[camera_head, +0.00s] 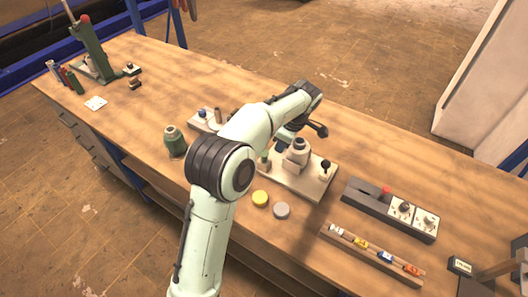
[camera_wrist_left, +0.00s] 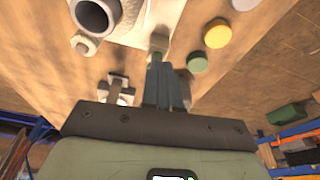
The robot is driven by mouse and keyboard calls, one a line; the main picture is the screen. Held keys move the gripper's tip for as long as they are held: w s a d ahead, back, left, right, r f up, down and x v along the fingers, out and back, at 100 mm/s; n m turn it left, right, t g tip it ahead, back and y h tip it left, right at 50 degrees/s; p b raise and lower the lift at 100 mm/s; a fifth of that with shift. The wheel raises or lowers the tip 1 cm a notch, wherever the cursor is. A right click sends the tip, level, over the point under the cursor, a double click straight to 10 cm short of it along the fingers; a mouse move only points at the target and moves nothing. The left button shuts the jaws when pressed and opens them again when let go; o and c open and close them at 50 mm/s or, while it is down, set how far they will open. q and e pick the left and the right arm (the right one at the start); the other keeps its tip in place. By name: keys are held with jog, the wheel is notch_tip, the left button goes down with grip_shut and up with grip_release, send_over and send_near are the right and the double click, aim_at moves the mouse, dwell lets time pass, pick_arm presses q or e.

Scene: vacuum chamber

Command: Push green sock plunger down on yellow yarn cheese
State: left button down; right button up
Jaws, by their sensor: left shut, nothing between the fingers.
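A small green post (camera_head: 265,160) stands on the pale base plate of the fixture (camera_head: 312,190), left of a light grey cylinder (camera_head: 297,152). I cannot tell whether it is the green sock plunger. My left gripper (camera_head: 281,147) points down beside it, partly hidden by my arm. In the left wrist view the shut, empty fingers (camera_wrist_left: 164,72) are close to the green post (camera_wrist_left: 152,72); contact is unclear. A yellow disc (camera_head: 260,198) lies on the bench in front of the plate and also shows in the wrist view (camera_wrist_left: 218,33). No yellow yarn cheese is clearly identifiable. My right gripper is not in view.
A grey disc (camera_head: 281,211) lies beside the yellow one; a pale green disc (camera_wrist_left: 197,62) shows in the wrist view. A green spool (camera_head: 175,141) stands left. A switch box (camera_head: 385,205) and a labelled wooden rack (camera_head: 395,268) lie right.

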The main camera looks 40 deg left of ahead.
pick_arm(q)
jog(key=p+v, duration=0.1)
jog(key=v, duration=0.6)
jog(key=shift+r, duration=0.4)
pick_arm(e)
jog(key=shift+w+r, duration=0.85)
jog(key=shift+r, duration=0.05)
pick_arm(q)
jog(key=shift+d, duration=0.1)
